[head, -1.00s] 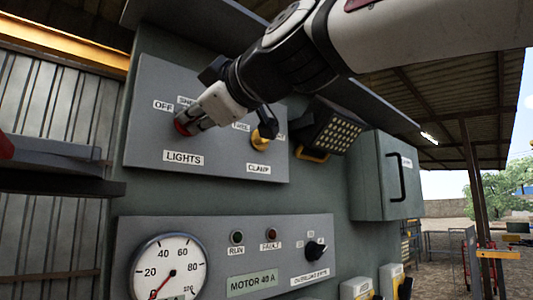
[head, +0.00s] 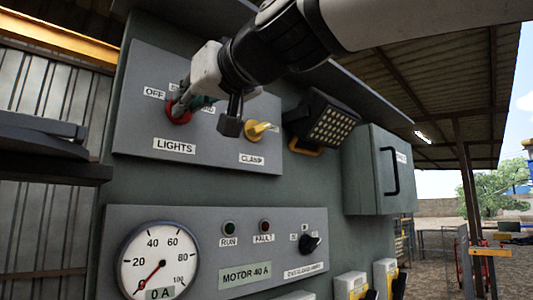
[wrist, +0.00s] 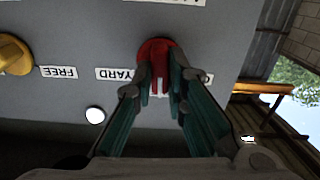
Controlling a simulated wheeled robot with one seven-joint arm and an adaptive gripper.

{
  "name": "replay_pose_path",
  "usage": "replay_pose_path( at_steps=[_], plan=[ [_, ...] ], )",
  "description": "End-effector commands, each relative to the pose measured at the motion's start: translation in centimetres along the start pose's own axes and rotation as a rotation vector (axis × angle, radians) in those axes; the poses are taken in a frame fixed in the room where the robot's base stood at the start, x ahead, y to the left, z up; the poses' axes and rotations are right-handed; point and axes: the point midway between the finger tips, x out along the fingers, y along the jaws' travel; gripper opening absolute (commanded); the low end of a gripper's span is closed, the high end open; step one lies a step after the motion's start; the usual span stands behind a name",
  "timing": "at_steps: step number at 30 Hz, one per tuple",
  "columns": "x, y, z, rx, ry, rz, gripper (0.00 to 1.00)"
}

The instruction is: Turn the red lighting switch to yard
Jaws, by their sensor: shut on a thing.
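The red lighting switch (head: 179,111) sits on the upper grey panel above the LIGHTS label (head: 174,146). An OFF label (head: 154,92) is at its left, and the other labels are partly hidden behind my gripper. My gripper (head: 184,104) is shut on the red switch. In the wrist view the red switch (wrist: 155,58) is between my gripper's fingertips (wrist: 160,82), and the picture is upside down. The YARD label (wrist: 117,75) shows beside the switch there. The handle's exact pointing direction is hard to tell between the fingers.
A yellow CLAMP switch (head: 258,130) is close to the right of my gripper. A floodlight (head: 324,120) and a grey box with a handle (head: 380,170) are farther right. Below are a gauge (head: 158,264) and a black overload switch (head: 310,244).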

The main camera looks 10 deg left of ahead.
Motion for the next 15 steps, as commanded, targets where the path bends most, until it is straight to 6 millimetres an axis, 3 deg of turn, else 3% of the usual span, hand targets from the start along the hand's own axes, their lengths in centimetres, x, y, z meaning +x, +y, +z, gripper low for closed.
replay_pose_path(
  at_steps=[15],
  plan=[
    [-0.02,0.10,0.06,0.489,-0.003,0.001,0.00]
  ],
)
